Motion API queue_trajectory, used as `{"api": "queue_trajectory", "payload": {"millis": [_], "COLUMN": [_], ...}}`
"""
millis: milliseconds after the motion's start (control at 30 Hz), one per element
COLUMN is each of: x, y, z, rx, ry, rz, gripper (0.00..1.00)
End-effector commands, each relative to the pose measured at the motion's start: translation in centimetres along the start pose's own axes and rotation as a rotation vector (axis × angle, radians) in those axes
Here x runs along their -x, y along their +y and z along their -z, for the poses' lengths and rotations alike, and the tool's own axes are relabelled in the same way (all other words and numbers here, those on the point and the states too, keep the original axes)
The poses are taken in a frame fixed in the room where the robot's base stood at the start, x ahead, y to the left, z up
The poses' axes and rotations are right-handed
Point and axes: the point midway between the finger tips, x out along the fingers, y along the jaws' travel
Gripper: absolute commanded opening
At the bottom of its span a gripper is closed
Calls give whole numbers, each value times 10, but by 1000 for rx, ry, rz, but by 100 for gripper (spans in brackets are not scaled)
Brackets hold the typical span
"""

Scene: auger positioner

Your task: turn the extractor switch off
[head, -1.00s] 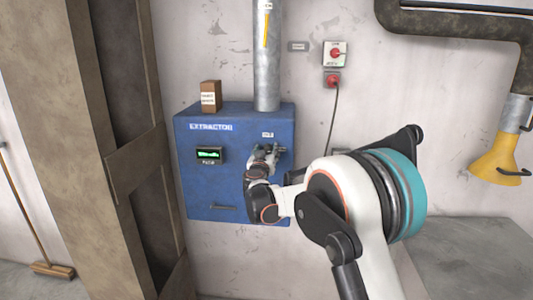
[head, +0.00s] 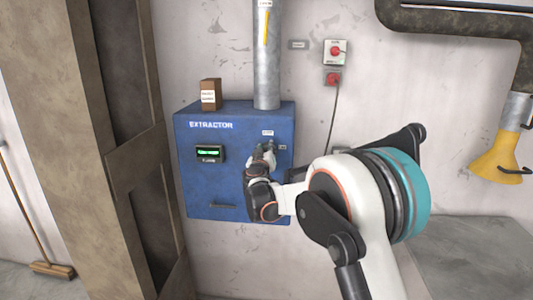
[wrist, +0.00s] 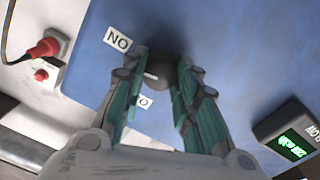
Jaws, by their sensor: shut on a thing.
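The blue extractor box (head: 228,180) hangs on the wall in the head view. Its switch is a dark round knob (wrist: 172,72) at the top of the wrist view, with a white mark on its left side. The mark points between a label reading ON upside down (wrist: 117,38) and a second label (wrist: 144,101) partly hidden by a finger, with only an O readable. My gripper (head: 264,153) is at the box's right side; in the wrist view its green-padded fingers (wrist: 170,80) are shut on the knob from both sides. The knob is hidden in the head view.
A lit green display (head: 209,153) is on the box's left and a brown block (head: 210,95) stands on top. A metal pipe (head: 267,60) rises from the box. A wooden post (head: 95,150) stands left.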

Motion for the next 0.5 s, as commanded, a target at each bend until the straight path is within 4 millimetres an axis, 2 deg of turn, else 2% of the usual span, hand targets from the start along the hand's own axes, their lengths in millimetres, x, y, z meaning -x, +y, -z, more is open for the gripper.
{"api": "queue_trajectory", "payload": {"millis": [500], "x": [0], "y": [-1], "z": [0], "rx": [489], "ry": [18], "rz": [-2], "gripper": [4]}}
